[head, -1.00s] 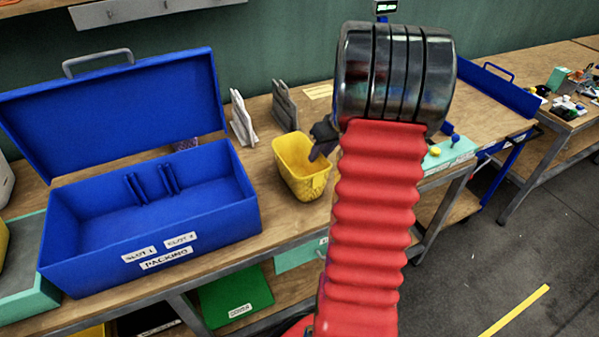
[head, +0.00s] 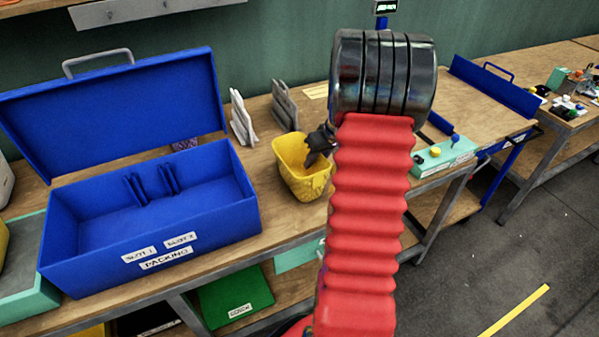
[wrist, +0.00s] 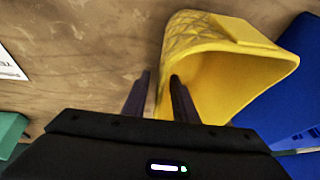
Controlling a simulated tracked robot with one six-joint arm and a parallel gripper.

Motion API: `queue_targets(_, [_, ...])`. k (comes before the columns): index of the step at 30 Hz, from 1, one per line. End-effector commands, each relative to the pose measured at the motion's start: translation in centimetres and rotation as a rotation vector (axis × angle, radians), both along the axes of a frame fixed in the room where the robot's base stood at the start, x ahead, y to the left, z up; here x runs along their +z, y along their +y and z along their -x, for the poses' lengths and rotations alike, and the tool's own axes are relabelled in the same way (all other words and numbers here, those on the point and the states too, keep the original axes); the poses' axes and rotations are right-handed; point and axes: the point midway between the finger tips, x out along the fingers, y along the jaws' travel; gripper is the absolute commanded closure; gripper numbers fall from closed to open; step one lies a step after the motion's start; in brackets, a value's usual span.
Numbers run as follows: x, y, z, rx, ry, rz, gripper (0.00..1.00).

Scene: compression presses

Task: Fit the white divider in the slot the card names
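My gripper (head: 312,157) is at the right rim of a yellow bin (head: 300,185). In the wrist view its two fingers (wrist: 160,98) are apart, with the yellow bin's (wrist: 195,35) wall edge showing between them; I cannot tell whether they touch it. A pale card (head: 316,91) lies at the back of the bench; its text is unreadable.
Grey panels (head: 285,107) stand right of the white divider. A teal box with coloured knobs (head: 445,157) and a blue tray (head: 495,85) are to the right. A white label (wrist: 8,66) shows at the wrist view's left edge. A green bin (head: 235,298) sits below the bench.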

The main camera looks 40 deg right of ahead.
Motion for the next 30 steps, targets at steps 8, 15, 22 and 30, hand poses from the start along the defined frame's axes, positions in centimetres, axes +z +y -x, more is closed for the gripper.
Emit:
queue_targets(8, [-0.19, 0.02, 0.01, 0.000, 0.000, 0.000, 0.74])
queue_targets(15, [-0.46, 0.03, 0.00, 0.001, 0.001, -0.001, 0.74])
queue_targets(22, [-0.52, 0.04, -0.01, 0.001, 0.001, 0.000, 0.74])
queue_targets(30, [-0.50, 0.03, -0.02, 0.001, 0.000, 0.000, 0.85])
